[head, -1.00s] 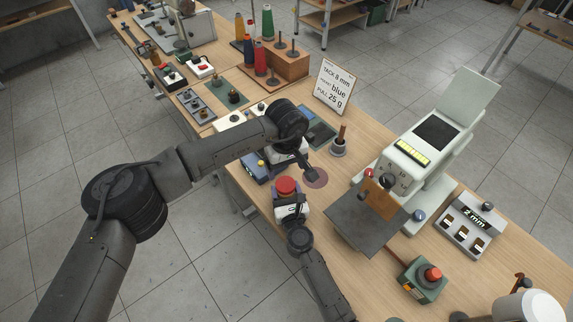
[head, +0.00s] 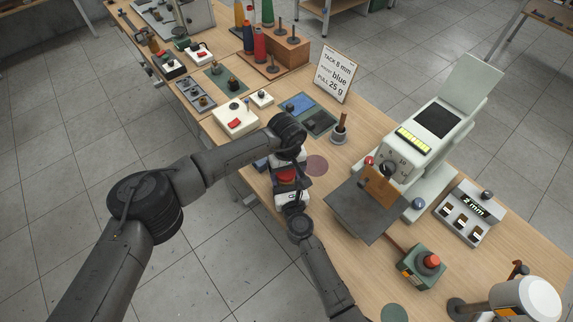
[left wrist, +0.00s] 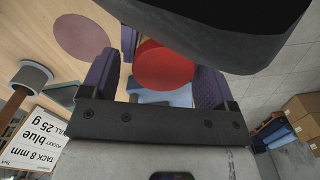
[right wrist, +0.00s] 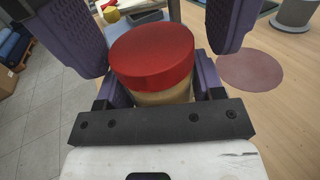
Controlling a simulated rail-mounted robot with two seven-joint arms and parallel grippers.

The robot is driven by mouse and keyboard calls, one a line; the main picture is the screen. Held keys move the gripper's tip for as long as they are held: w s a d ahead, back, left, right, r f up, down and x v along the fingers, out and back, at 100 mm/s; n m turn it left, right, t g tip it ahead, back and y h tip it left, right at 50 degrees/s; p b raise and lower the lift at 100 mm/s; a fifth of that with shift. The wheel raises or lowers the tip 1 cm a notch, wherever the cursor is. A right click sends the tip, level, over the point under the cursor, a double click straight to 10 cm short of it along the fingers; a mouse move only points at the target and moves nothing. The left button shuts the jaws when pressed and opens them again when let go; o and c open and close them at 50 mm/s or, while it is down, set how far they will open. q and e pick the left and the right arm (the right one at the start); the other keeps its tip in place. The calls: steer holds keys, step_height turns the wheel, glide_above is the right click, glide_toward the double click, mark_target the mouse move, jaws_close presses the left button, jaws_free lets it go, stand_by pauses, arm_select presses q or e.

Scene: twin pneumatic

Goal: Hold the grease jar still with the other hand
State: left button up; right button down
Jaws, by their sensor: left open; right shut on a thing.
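The grease jar has a red lid and a tan body. In the right wrist view the jar (right wrist: 160,65) stands between the fingers of my right gripper (right wrist: 155,90), which is shut on its body below the lid. In the head view the jar's red lid (head: 287,175) shows between my two hands. My left gripper (left wrist: 152,75) is open above the jar, its two purple fingers on either side of the red lid (left wrist: 164,66). They appear apart from the lid. In the head view the left hand hides part of the jar and both gripper tips.
A flat reddish disc (head: 316,166) lies on the table beside the jar. A dark plate (head: 352,212) of the pale machine (head: 432,140) stands to the right. A sign card (head: 335,74), a pot with a brush (head: 339,134) and a green box with a red knob (head: 421,267) are nearby.

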arm_select(q)
steer(key=c, duration=0.9)
steer(key=n, duration=0.6)
steer(key=shift+n, duration=0.4)
steer(key=o, duration=0.7)
steer(key=shift+d+r, duration=0.1)
steer(key=shift+o, duration=1.4)
